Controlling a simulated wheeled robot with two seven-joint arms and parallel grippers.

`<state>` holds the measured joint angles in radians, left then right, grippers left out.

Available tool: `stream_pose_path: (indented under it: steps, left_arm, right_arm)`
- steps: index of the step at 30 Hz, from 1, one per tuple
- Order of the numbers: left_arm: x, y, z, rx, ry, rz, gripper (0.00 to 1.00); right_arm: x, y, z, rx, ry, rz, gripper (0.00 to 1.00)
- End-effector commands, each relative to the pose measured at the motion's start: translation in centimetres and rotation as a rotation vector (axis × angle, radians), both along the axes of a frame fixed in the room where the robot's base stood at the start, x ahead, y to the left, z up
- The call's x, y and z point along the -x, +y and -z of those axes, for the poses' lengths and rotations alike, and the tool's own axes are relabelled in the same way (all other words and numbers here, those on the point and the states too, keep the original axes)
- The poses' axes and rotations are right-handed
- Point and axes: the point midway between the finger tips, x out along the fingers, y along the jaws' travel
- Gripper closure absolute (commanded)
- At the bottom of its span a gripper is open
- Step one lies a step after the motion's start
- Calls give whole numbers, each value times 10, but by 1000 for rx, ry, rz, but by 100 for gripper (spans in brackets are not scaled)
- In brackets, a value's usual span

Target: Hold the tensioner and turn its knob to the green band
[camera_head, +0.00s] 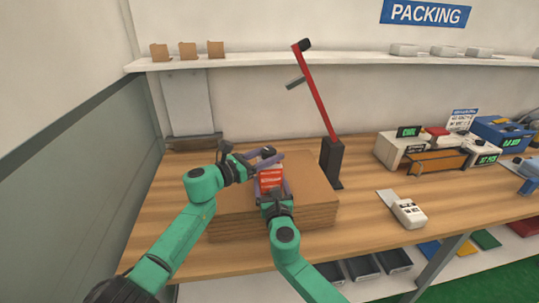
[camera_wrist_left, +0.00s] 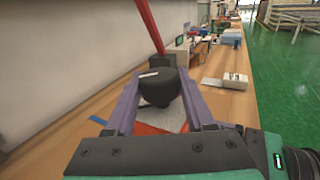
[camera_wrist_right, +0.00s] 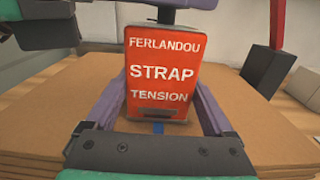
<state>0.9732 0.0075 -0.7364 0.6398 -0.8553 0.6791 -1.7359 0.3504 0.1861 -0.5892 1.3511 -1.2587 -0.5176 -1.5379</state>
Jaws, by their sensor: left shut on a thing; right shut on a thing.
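The red strap tensioner (camera_head: 271,180) stands upright over the cardboard stack, its lettered face towards me. In the right wrist view the tensioner (camera_wrist_right: 162,72) sits between the purple fingers of my right gripper (camera_wrist_right: 163,100), which is shut on its body. My left gripper (camera_head: 266,156) is at the top of the tensioner. In the left wrist view its fingers are shut on the black knob (camera_wrist_left: 158,88), which has a white pointer mark (camera_wrist_left: 148,75). Below the knob shows part of a grey face and the red body. I cannot see the green band.
The flat cardboard stack (camera_head: 313,203) lies on the wooden table (camera_head: 365,217). A red-armed stand (camera_head: 331,160) rises just behind it to the right. A small white device (camera_head: 408,212) and packing machines (camera_head: 405,148) are further right. The table's left end is clear.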

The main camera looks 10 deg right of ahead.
Motion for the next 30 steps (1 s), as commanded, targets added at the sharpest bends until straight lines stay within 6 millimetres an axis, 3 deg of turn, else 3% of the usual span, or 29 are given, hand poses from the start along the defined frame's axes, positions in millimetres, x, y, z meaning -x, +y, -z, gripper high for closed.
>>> stream_pose_path:
  steps: [14,15,17,26,30]
  left_arm:
    - [-2,3,1,0,0,10,100]
    - [-2,3,1,0,0,10,35]
    - [-2,3,0,1,0,11,16]
    - [0,2,0,1,0,15,16]
    - [3,12,1,2,-1,15,16]
  right_arm:
    - [0,1,-1,-2,-3,-1,100]
    - [0,1,-1,-2,-3,-1,100]
    - [0,1,-1,-2,-3,-1,100]
    - [0,0,-1,-2,-2,-1,100]
    - [0,0,-1,-2,-2,0,100]
